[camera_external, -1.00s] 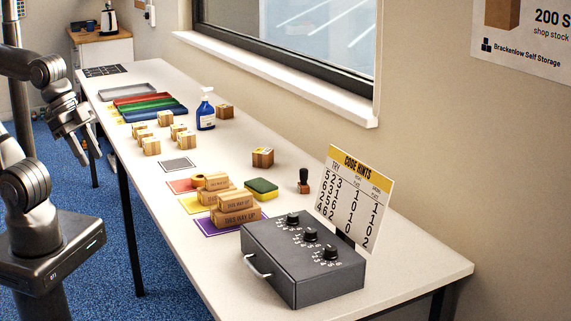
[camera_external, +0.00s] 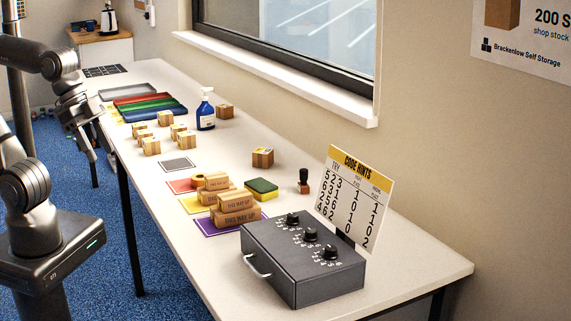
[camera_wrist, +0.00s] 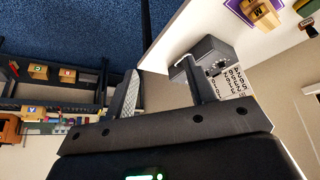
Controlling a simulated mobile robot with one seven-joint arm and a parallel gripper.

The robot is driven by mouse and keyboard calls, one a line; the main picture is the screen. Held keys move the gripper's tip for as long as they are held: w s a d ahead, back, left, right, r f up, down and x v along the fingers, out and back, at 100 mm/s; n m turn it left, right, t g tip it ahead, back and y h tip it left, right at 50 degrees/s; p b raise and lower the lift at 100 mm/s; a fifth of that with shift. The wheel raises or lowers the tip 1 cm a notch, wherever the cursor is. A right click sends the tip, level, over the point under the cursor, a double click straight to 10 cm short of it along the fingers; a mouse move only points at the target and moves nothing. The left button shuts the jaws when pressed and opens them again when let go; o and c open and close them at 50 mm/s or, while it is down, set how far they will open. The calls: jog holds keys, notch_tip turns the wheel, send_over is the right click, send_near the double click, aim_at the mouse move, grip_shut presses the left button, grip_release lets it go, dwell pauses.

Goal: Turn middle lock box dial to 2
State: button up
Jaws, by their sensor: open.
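The dark grey lock box (camera_external: 285,265) sits near the right end of the long white table, with a handle on its left side. Its top carries three black dials; the middle dial (camera_external: 310,235) lies between the other two. The dial settings are too small to read. My gripper (camera_external: 100,150) is at the left, in front of the table's edge and well away from the box. It is open and empty. In the wrist view the lock box (camera_wrist: 212,58) shows beyond the two spread fingers, near the right finger.
A code hints card (camera_external: 355,200) stands behind the box. Stacked cartons (camera_external: 235,208), a green sponge (camera_external: 261,187), a stamp (camera_external: 303,180) and a blue spray bottle (camera_external: 206,112) stand on the table (camera_external: 215,295). The table's right end is clear.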

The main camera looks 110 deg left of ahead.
jog(key=w+a+r, duration=0.2)
jog(key=w+r, duration=0.1)
jog(key=w, duration=0.8)
jog(key=g, duration=0.1)
send_over(310, 230)
jog(key=s, duration=0.4)
notch_tip(310, 230, down, 12)
jog(key=x, duration=1)
jog(key=shift+s+f, duration=0.1)
jog(key=shift+f, duration=0.05)
jog(key=shift+c, duration=0.5)
jog(key=c, duration=0.9)
jog(key=shift+o, duration=0.2)
